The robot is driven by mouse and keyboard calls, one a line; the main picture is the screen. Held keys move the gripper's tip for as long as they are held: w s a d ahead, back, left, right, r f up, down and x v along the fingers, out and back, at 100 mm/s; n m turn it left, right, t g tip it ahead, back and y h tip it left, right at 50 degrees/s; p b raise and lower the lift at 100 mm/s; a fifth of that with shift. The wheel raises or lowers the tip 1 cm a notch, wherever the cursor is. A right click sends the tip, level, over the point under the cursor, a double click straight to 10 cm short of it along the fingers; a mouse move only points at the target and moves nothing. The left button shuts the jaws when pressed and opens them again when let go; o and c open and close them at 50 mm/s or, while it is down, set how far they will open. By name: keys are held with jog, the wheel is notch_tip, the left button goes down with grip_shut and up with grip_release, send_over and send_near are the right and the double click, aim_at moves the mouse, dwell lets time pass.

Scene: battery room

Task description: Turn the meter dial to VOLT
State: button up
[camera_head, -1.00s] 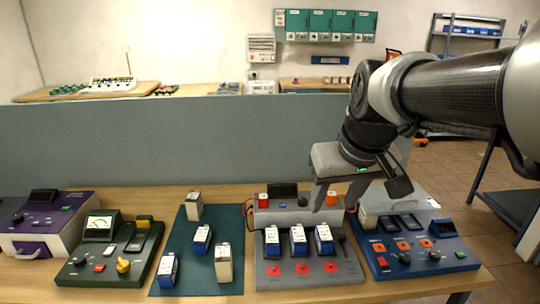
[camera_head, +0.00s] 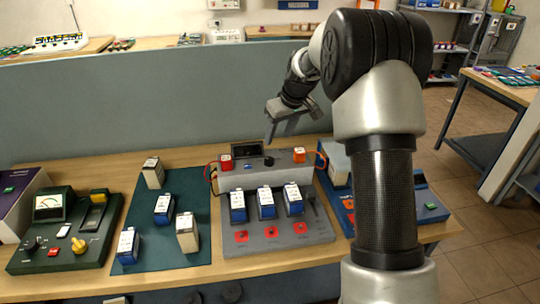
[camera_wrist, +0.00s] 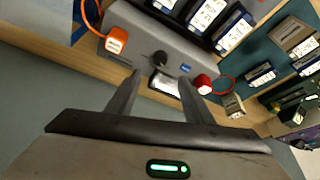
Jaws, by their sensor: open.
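A grey test station (camera_head: 283,240) stands in the middle of the bench. Its rear block carries a dark display (camera_head: 246,149), a small black dial (camera_head: 268,162) and a blue label. The dial also shows in the wrist view (camera_wrist: 160,59), just beyond the fingertips and roughly between them. My gripper (camera_head: 290,135) is open and empty, above and behind that block; its fingers (camera_wrist: 161,78) are apart from the dial. The dial's setting is too small to read. A green unit (camera_head: 65,258) at the left has a needle meter (camera_head: 48,206), a black knob (camera_head: 33,243) and a yellow knob (camera_head: 80,246).
A red clamp (camera_head: 225,161) and an orange clamp (camera_head: 299,155) flank the dial, with cables. Several blue batteries stand in the station's front. More batteries stand on a dark mat (camera_head: 150,257). A blue unit (camera_head: 432,207) sits right, partly behind my arm. A grey partition (camera_head: 150,105) runs behind.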

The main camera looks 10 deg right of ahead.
aim_at(269, 159)
jog(key=p+x, duration=0.1)
jog(key=x, duration=1.2)
jog(key=c, duration=1)
jog(key=shift+c, duration=0.2)
jog(key=shift+m, duration=0.3)
jog(key=m, duration=0.1)
jog(key=m+h+b, duration=0.1)
jog(key=m, duration=0.1)
jog(key=m+h, duration=0.1)
jog(key=shift+a+m, duration=0.25)
jog(key=shift+m, duration=0.05)
jog(key=m+h, duration=0.2)
jog(key=m, duration=0.3)
jog(key=shift+b, duration=0.35)
jog(key=shift+m+g, duration=0.3)
jog(key=shift+m, duration=0.1)
